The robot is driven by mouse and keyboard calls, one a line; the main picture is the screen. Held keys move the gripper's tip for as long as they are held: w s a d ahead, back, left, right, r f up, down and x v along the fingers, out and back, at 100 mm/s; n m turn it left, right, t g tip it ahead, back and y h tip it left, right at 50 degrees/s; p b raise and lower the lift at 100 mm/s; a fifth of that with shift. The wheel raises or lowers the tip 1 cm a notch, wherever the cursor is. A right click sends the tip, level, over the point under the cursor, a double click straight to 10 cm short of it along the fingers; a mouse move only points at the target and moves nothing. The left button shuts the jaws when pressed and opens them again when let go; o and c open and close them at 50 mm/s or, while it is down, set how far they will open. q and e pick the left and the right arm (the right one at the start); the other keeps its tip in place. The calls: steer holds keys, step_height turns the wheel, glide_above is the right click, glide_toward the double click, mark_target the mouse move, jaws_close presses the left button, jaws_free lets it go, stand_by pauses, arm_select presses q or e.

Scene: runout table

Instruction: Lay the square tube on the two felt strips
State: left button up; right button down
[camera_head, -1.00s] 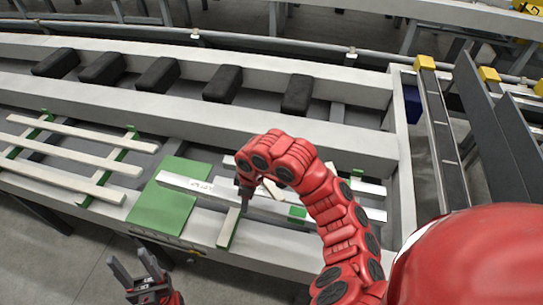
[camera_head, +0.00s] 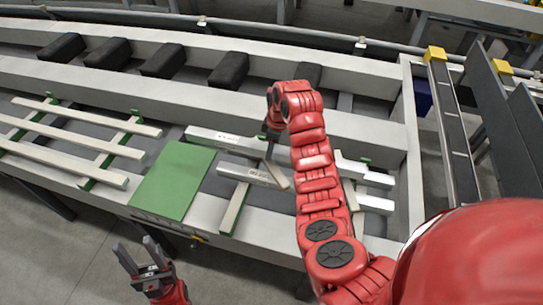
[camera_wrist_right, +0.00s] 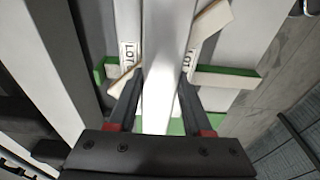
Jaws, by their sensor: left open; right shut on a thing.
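A white square tube (camera_wrist_right: 165,45) runs lengthwise between the fingers of my right gripper (camera_wrist_right: 162,75), which is shut on it. In the head view two white tubes lie roughly parallel. My right gripper (camera_head: 268,150) is at the farther tube (camera_head: 210,138); the nearer tube (camera_head: 234,172) lies in front. My red arm hides their middles. A green felt strip (camera_wrist_right: 245,71) crosses below in the wrist view, with a pale slat (camera_wrist_right: 224,79) on it. Green of the other strip (camera_head: 364,162) shows right of my arm. My left gripper (camera_head: 138,250) is open and empty, low at left.
A loose pale slat (camera_head: 276,177) lies aslant near the tubes. A green mat (camera_head: 173,180) lies left of them, with several pale bars (camera_head: 65,135) beyond. Several black blocks (camera_head: 228,70) line the table behind. Dark upright plates (camera_head: 500,90) stand at right.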

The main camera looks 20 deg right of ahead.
step_height(320, 180, down, 2)
steer(key=shift+f+p, duration=0.25)
steer(key=shift+p, duration=0.7)
steer(key=shift+f, duration=0.35)
steer(key=shift+c, duration=1.6)
jaws_free()
